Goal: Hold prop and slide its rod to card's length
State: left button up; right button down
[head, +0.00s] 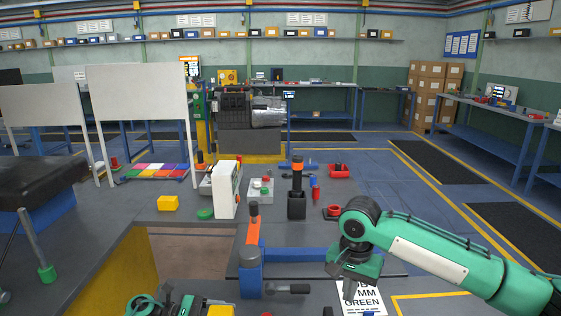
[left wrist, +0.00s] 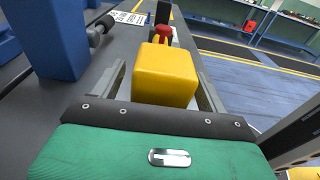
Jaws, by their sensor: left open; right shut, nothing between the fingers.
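That gripper is shut and empty. It covers part of the card. A yellow block (left wrist: 165,76) is between the spread fingers of my left gripper (left wrist: 165,95), which is open; I see no grip on it. The block also shows at the bottom edge of the head view (head: 220,311). A red knob (left wrist: 163,33) shows just beyond it. I cannot tell whether block and knob form the prop; its rod is not clearly visible.
A blue post (head: 250,275) with an orange bar (head: 253,225) and a dark handle (head: 287,289) stands beside the left gripper. A black holder (head: 297,205), a white box (head: 226,190) and another yellow block (head: 168,203) stand farther back.

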pick_arm(q)
jog(key=a, duration=0.8)
jog(key=a+r, duration=0.1)
jog(key=a, duration=0.2)
jog(key=shift+a, duration=0.4)
